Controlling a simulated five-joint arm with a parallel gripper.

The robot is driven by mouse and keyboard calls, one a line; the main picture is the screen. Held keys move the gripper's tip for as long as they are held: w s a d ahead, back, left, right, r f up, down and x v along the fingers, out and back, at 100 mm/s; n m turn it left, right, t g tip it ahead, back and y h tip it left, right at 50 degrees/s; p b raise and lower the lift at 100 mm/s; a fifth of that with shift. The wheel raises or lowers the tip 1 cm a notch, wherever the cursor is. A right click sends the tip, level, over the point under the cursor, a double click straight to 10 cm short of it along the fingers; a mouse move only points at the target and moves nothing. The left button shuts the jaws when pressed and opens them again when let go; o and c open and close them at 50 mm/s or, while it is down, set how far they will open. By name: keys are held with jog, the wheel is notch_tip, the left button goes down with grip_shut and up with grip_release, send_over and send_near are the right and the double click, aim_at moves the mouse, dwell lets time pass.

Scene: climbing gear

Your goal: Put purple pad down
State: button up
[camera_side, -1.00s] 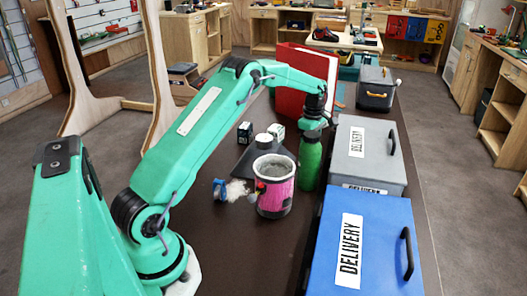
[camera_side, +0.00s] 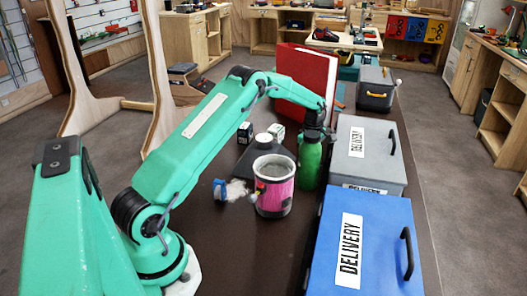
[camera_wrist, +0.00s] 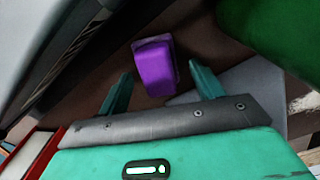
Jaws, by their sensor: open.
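In the wrist view the purple pad (camera_wrist: 154,66) lies on the brown tabletop, framed between the tips of my two teal fingers. My gripper (camera_wrist: 159,72) is open, with a visible gap on each side of the pad. How high the fingertips are above the table is hard to tell. In the side view the wrist end of my arm is behind the green bottle, which hides my fingers and the pad.
The green bottle (camera_side: 311,160) stands close to my gripper. The grey delivery box (camera_side: 365,150) is to the right, the blue delivery box (camera_side: 385,230) nearer. A red binder (camera_side: 305,88) stands behind. A pink chalk pot (camera_side: 274,190) and dark mat (camera_side: 255,155) are nearer left.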

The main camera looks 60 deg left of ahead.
dwell(0.3)
jog(key=c, duration=1.2)
jog(key=shift+o, duration=0.2)
jog(key=shift+r, duration=0.15)
jog(key=shift+r, duration=4.9)
